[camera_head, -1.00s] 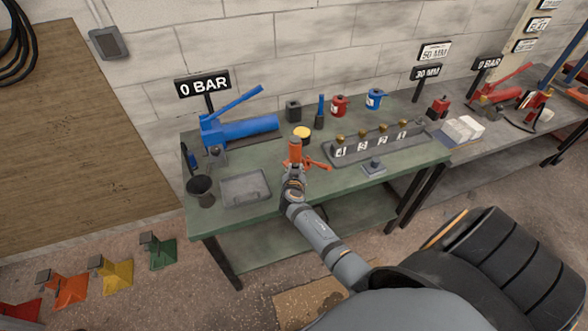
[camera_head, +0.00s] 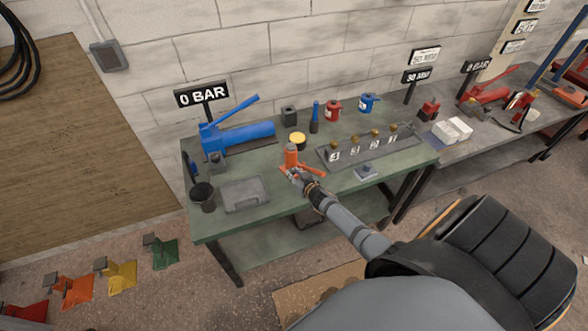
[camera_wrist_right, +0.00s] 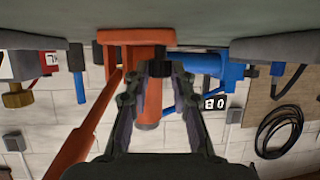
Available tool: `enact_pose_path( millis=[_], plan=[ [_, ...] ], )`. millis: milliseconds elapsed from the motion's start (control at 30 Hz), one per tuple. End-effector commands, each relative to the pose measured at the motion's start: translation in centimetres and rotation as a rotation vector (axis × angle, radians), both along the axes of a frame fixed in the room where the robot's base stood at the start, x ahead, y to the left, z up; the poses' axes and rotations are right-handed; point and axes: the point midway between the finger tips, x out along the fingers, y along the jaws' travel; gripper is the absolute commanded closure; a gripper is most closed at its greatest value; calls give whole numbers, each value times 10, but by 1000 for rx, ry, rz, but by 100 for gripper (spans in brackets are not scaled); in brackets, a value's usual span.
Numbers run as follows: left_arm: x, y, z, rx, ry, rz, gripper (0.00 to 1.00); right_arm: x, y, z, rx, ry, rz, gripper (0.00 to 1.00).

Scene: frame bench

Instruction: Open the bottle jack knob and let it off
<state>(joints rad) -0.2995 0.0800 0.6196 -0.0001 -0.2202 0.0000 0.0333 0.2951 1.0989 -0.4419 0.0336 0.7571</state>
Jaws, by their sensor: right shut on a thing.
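The orange bottle jack (camera_head: 291,156) stands upright on the green bench, with its red-orange handle lying to its right. The wrist view shows it upside down, with its base (camera_wrist_right: 120,36) at the top and its handle (camera_wrist_right: 92,125) slanting down. My right gripper (camera_head: 300,177) is low at the jack's near side. In the wrist view its fingers (camera_wrist_right: 160,72) are shut on a small dark part at the jack's base, which appears to be the knob (camera_wrist_right: 159,68). The fingers hide most of it. My left gripper is not in view.
Behind stand a blue hand pump (camera_head: 240,136) and a "0 BAR" sign (camera_head: 202,94). A yellow-topped pot (camera_head: 297,141) is close behind the jack. A numbered rack (camera_head: 368,148) is at right, a grey tray (camera_head: 245,194) and dark cup (camera_head: 202,196) at left.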

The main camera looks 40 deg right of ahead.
Motion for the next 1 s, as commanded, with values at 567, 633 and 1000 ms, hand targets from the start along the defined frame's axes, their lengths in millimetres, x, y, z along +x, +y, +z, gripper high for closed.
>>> enact_pose_path(
  millis=[567, 633, 1000],
  plan=[
    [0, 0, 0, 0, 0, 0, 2, -1, -1, -1, -2, 2, 1, 53],
    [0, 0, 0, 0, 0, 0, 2, -1, -1, -1, -2, 1, 1, 53],
    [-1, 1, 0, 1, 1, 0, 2, -14, 0, 4, -4, 3, 2, 53]
  ],
)
